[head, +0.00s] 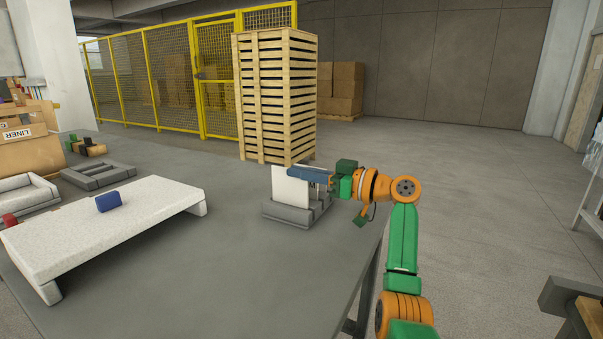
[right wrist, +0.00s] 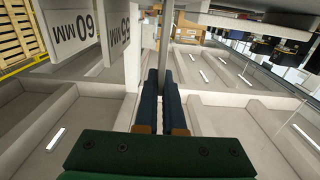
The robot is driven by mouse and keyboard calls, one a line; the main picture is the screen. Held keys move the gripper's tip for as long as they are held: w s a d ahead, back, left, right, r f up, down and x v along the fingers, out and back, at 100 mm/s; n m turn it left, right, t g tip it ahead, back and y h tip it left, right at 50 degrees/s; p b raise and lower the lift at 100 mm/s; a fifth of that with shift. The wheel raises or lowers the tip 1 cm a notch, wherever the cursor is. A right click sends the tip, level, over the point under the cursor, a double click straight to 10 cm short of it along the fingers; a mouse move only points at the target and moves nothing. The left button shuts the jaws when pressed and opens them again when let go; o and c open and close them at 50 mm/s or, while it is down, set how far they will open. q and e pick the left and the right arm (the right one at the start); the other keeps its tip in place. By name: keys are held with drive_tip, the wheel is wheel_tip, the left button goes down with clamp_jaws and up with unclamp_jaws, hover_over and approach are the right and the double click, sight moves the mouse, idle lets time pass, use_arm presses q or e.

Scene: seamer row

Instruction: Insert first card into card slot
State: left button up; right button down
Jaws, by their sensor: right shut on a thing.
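My right gripper (head: 297,173) reaches in from the right over a grey slotted holder (head: 290,214) near the table's far right edge. Its dark blue fingers also show in the right wrist view (right wrist: 161,95), shut on a thin card seen nearly edge-on (right wrist: 165,45). A white card face (head: 289,190) stands upright at the holder below the fingers. In the right wrist view, two pale cards marked in MM, one reading 60 (right wrist: 70,30), stand left of the fingers. I cannot tell whether the held card's lower edge is inside a slot. My left gripper is not in view.
A white raised bench (head: 110,235) with a blue block (head: 108,201) on it stands left. A second grey slotted piece (head: 97,177) and a white tray (head: 25,195) lie beyond it. A stack of wooden pallets (head: 276,95) rises behind the table. The table's middle is clear.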

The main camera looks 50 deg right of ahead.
drive_tip(key=shift+f+b, duration=0.95)
drive_tip(key=shift+f, duration=0.05)
drive_tip(key=shift+r, duration=0.1)
drive_tip(key=shift+r+p, duration=1.3)
drive_tip(key=shift+r, duration=0.1)
idle(0.5)
drive_tip(key=shift+f+b, duration=1.55)
drive_tip(key=shift+b, duration=0.15)
drive_tip(key=c, duration=0.9)
unclamp_jaws()
drive_tip(key=shift+c, duration=0.2)
